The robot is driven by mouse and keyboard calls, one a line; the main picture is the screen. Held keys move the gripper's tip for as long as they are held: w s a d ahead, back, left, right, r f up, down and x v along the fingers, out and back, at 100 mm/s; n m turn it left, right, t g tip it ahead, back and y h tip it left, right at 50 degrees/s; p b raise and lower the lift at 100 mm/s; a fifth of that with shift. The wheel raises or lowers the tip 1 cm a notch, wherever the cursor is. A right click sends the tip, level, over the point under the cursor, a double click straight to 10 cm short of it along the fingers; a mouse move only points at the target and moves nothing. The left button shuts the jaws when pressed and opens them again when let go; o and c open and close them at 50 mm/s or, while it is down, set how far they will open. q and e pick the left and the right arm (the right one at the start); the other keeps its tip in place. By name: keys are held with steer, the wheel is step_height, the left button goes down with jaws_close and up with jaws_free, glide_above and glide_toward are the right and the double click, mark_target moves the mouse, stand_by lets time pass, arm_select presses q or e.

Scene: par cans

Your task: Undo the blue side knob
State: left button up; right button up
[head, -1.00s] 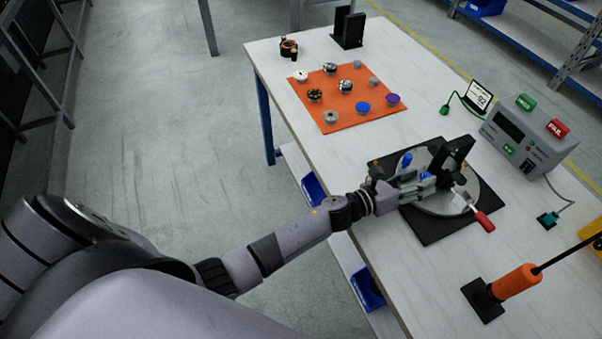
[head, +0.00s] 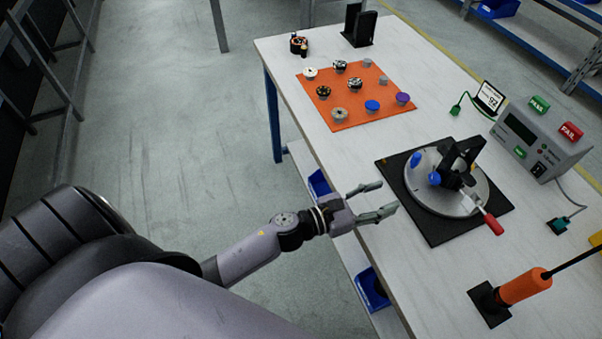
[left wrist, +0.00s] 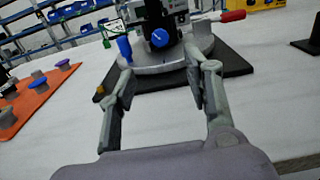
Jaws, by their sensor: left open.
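The fixture is a grey round plate (head: 456,206) on a black square base (head: 425,222), with a black upright bracket (head: 462,154) and a red-handled clamp (head: 492,224). A round blue knob (head: 434,178) is on the near side of the fixture. In the left wrist view the blue knob (left wrist: 160,38) faces me with a white line on it. A blue upright post (head: 416,159) stands beside it. My left gripper (head: 388,197) is open and empty at the table edge, short of the base and apart from the knob. My right gripper is not in view.
An orange mat (head: 345,118) with several small parts lies to the far left of the table (head: 340,149). A grey tester box (head: 540,143) stands on the right. An orange-handled tool (head: 523,286) is in a black stand in front.

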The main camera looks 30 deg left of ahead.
arm_select(q)
steer(key=v, duration=0.3)
steer(key=shift+s+a+f+b, duration=0.15)
steer(key=shift+s+a+b, duration=0.05)
steer(key=shift+s+b, duration=0.2)
steer(key=shift+a+r+n+y, duration=0.45)
steer(key=shift+a+n, duration=0.15)
steer(key=shift+n, duration=0.1)
steer(key=a+n+y, duration=1.1)
steer(key=n, duration=1)
steer(key=s+a+f+n+g, duration=0.1)
steer(key=s+f+n+g, duration=0.2)
steer(key=s+f+n, duration=0.2)
steer(key=shift+a+f+n+g, duration=0.2)
steer(key=shift+f+n+g, duration=0.15)
steer(key=shift+n, duration=0.95)
steer(key=shift+y, duration=0.25)
